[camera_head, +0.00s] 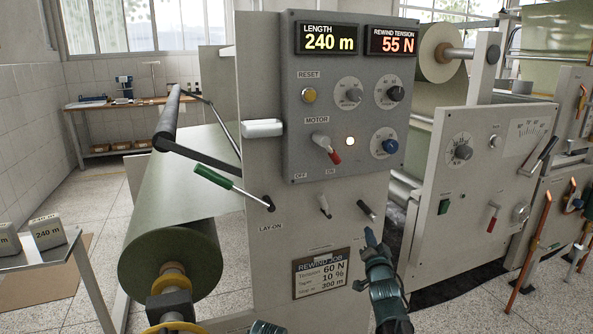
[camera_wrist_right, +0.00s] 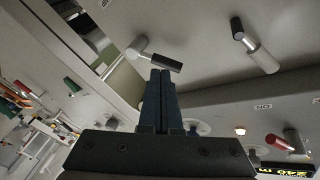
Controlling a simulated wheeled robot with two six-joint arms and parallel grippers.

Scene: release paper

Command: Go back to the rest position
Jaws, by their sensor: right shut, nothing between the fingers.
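My right gripper (camera_head: 368,234) is in front of the grey machine panel, low and right of its middle. Its dark blue fingers are shut with nothing between them, also in the right wrist view (camera_wrist_right: 160,76). In the head view the fingertips are just below a short black-handled lever (camera_head: 367,210). In the wrist view a dark-handled lever (camera_wrist_right: 160,61) is close to the fingertips; I cannot tell whether they touch.
The control box (camera_head: 345,95) has knobs and a red-tipped motor switch (camera_head: 327,149); its displays read 240 m and 55 N. A green-handled lay-on lever (camera_head: 226,184) sticks out left, above the large paper roll (camera_head: 170,255). A second machine panel (camera_head: 478,160) stands right.

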